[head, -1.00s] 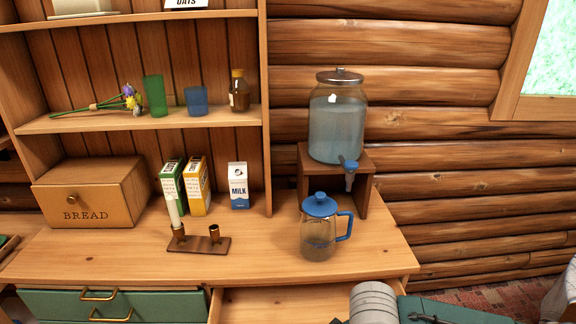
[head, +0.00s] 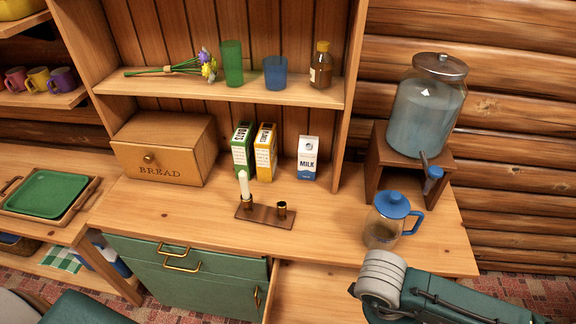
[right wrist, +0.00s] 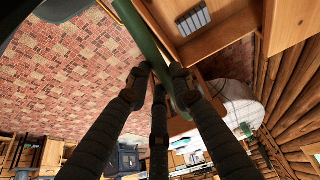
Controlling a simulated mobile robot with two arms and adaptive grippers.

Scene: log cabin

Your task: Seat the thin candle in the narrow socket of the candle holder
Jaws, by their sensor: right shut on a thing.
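The candle holder (head: 264,216) is a dark wooden bar with two brass sockets on the counter. A pale candle (head: 243,184) stands upright in its left socket; its right socket (head: 281,209) is empty. I cannot tell whether this pale candle is the thin one; no other candle is visible. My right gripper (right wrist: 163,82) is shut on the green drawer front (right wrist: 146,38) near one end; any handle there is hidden. The drawer (head: 315,293) is open below the counter, with a grey ribbed thing (right wrist: 193,19) inside. My left gripper is not in view.
A blue-lidded pitcher (head: 388,222) stands at the counter's right, before a water dispenser (head: 428,110) on a wooden stand. Cartons, including milk (head: 307,158), and a bread box (head: 165,148) stand behind the holder. The counter's front left is clear.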

